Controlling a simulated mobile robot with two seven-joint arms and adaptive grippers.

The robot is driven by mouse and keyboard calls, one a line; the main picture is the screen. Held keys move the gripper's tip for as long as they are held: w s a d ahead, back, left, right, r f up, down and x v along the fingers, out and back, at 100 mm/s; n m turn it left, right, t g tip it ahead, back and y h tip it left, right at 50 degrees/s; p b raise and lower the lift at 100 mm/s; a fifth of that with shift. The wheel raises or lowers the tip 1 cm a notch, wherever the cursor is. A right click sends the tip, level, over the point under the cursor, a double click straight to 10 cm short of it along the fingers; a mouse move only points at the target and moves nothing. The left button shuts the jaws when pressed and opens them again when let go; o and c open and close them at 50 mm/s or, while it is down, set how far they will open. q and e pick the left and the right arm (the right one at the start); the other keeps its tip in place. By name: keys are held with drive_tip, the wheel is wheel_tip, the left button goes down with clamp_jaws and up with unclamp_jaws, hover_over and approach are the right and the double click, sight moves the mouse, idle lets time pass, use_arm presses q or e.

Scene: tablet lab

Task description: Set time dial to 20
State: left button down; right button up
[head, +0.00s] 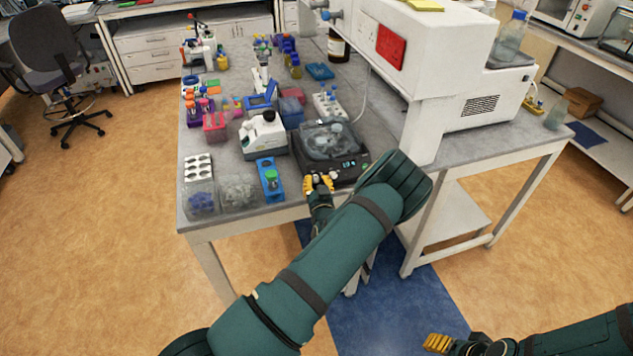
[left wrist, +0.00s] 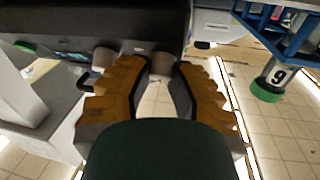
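The dark device (head: 312,165) with a clear domed lid and a lit green display stands at the front edge of the bench. Its dark front face (left wrist: 130,25) spans the top of the left wrist view. A round knob (left wrist: 161,64) on it lies between my left fingertips, and another knob (left wrist: 103,57) is to the left. I cannot read which is the time dial, or its setting. My left gripper (head: 319,183) is at the device's front; its yellow fingers (left wrist: 161,78) are apart, with no clear contact on the knob. My right gripper (head: 437,343) is low at the bottom right, away from the bench.
A blue rack (head: 265,190) with a green-capped tube stands left of the device; the green cap (left wrist: 267,91) shows in the left wrist view. A white instrument (head: 262,137) stands behind the rack. A large white machine (head: 440,80) is at the right. Floor in front is open.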

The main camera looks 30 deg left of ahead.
use_arm(q)
drive_tip(key=shift+m+h, duration=0.3)
drive_tip(key=shift+m, duration=0.3)
drive_tip(key=m+t+h, duration=0.1)
drive_tip(key=m, duration=0.1)
drive_tip(key=shift+s+a+m+h+b, duration=0.1)
drive_tip(key=shift+m+h+b, duration=0.2)
drive_tip(key=shift+m+h, duration=0.1)
drive_tip(key=m+h, duration=0.2)
drive_tip(key=m, duration=0.1)
drive_tip(key=shift+a+r, duration=0.1)
drive_tip(key=shift+r, duration=0.05)
drive_tip(key=m+h, duration=0.2)
drive_tip(key=m, duration=0.1)
drive_tip(key=shift+m, duration=0.3)
drive_tip(key=shift+r+m+g+h+p, duration=0.15)
drive_tip(key=shift+m+g+h+p, duration=0.4)
drive_tip(key=shift+m+h, duration=0.95)
drive_tip(key=shift+m, duration=0.6)
drive_tip(key=c, duration=0.8)
unclamp_jaws()
drive_tip(key=shift+o, duration=0.2)
